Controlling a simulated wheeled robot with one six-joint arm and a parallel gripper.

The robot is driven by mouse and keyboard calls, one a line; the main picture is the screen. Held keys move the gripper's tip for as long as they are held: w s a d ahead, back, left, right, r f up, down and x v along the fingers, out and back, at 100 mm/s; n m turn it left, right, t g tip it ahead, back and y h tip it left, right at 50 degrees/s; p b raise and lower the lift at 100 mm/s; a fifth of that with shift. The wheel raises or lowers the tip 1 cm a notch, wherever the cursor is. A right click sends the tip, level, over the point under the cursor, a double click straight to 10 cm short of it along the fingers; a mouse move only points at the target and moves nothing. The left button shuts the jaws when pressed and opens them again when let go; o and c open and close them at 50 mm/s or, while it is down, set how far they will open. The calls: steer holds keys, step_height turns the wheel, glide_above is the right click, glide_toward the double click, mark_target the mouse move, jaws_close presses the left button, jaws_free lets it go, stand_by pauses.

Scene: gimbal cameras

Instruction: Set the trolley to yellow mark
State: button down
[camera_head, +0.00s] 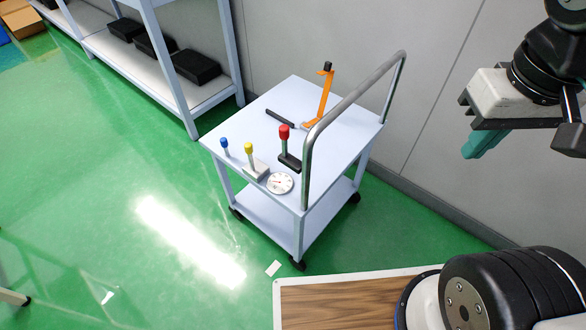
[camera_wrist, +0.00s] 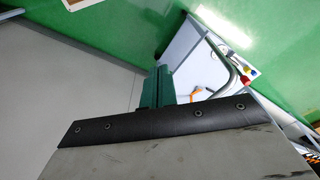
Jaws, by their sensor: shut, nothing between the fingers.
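The trolley (camera_head: 270,125) is pale lilac-white with two shelves, black castors and a grey push handle (camera_head: 310,150). It stands on the green floor beside the grey wall. It also shows in the wrist view (camera_wrist: 185,55), partly hidden by my gripper. My gripper (camera_head: 482,145) is shut and empty, in the air to the right of the trolley and apart from it; its teal fingers show in the wrist view (camera_wrist: 158,88). A yellow-topped post (camera_head: 249,149) stands on the trolley's top. I see no yellow mark on the floor.
The trolley top also carries blue-topped (camera_head: 225,146) and red-topped (camera_head: 284,133) posts, a round dial (camera_head: 280,183) and an orange clamp (camera_head: 325,95). A shelf rack (camera_head: 180,75) stands left behind it. A white card (camera_head: 273,268) lies on the floor.

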steer(key=c, duration=1.3)
jaws_free()
steer(key=shift+a+f, duration=0.1)
steer(key=shift+f, duration=0.05)
steer(key=shift+c, duration=0.2)
steer(key=shift+o, duration=0.4)
steer(key=w+a+f+g, duration=0.2)
steer(key=w+a, duration=0.1)
steer(key=w, duration=0.4)
steer(key=shift+f, duration=0.35)
steer(key=m+t+y, duration=0.2)
steer(key=m, duration=0.7)
glide_above(339, 107)
steer(key=s+d, duration=0.1)
steer(key=d+x, duration=0.1)
steer(key=x, duration=1.1)
steer(key=shift+s, duration=0.35)
jaws_close()
